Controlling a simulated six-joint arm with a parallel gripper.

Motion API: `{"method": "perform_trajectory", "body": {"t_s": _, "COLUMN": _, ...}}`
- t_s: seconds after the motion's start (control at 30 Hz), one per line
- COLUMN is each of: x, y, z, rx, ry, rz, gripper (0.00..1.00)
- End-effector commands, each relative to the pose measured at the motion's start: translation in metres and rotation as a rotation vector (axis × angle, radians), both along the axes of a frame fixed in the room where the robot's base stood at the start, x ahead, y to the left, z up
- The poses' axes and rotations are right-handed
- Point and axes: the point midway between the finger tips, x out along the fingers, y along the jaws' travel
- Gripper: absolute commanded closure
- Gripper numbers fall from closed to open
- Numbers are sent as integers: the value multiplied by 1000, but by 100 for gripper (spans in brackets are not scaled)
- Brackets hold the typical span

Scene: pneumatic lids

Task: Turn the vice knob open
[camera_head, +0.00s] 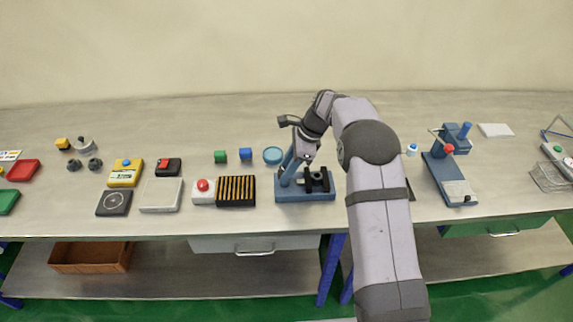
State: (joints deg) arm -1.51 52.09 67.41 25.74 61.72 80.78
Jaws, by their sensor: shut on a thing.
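A blue bench fixture (318,197) with small black upright parts (313,181) stands near the middle of the table's front. A blue lever (288,171) rises from its left side and tilts up to the right. My gripper (302,155) points down at the top of this lever and is shut on it. The fingertips are small here and partly merge with the lever. I cannot clearly make out a separate vice knob. Another blue device (437,172) with a red knob (449,149) and a grey plate stands to the right, apart from my gripper.
A black slotted block (236,191) and a red-button box (203,190) are close left of the fixture. The back of the table is clear. A wire basket (550,176) is far right.

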Motion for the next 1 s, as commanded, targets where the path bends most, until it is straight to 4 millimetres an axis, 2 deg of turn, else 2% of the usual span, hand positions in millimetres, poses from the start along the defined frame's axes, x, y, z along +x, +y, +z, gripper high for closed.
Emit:
{"method": "perform_trajectory", "body": {"t_s": 0.5, "x": 4, "y": 1, "z": 1, "rx": -1, "ry": -3, "rz": 445, "gripper": 91}}
{"method": "perform_trajectory", "body": {"t_s": 1.0, "x": 5, "y": 1, "z": 1, "rx": 0, "ry": -3, "rz": 618, "gripper": 91}}
